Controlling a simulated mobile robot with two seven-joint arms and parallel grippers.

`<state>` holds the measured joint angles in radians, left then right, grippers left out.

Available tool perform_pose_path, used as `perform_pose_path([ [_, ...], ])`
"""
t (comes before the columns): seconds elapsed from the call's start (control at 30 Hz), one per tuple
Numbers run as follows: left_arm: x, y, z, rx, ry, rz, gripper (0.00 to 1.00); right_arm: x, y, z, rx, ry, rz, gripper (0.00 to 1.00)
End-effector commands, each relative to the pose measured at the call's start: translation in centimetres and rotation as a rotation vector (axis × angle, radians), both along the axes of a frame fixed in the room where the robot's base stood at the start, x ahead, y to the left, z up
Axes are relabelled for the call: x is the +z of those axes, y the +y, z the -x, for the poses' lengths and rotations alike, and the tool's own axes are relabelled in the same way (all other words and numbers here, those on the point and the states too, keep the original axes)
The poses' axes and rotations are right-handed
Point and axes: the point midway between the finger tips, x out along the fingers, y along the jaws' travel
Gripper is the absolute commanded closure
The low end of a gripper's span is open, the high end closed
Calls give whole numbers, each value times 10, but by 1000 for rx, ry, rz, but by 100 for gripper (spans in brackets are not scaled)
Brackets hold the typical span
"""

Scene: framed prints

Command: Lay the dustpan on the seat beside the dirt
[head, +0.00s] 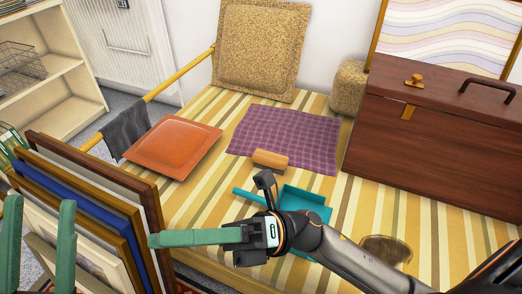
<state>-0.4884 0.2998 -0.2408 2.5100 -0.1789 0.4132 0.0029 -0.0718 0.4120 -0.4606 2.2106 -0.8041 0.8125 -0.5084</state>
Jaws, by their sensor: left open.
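The teal dustpan (308,200) shows on the striped seat (215,205), with its handle pointing left. My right wrist and arm hide part of it, and I cannot tell whether they touch it. A dark brown dirt patch (385,250) is on the seat, right of the dustpan and just beyond my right forearm. My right gripper (152,240) points left, with its green fingers seen side-on over the seat's front; their gap cannot be made out. My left gripper (39,204) is open and empty at the lower left, in front of the framed prints.
Framed prints (95,190) lean in a stack at the left. Bare seat shows around the dirt.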

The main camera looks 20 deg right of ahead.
Motion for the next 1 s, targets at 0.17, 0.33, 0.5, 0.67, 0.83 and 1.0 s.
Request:
perform_pose_path([
  [0.17,-1,0,0,-2,2,-4,50,50,-67,-18,65,592,-417,65],
  [0.33,-1,-1,0,-4,1,-7,50,59,-109,-29,157,915,-665,65],
  [0.5,-1,-1,0,-5,1,-8,50,59,-121,-32,197,1015,-745,65],
  [0.67,-1,-1,0,-5,1,-8,50,59,-121,-32,198,1017,-745,65],
  [0.83,-1,-1,1,-5,1,-8,50,59,-121,-32,198,1015,-743,65],
  [1.0,-1,-1,1,-5,0,-8,50,59,-120,-32,198,1014,-743,65],
])
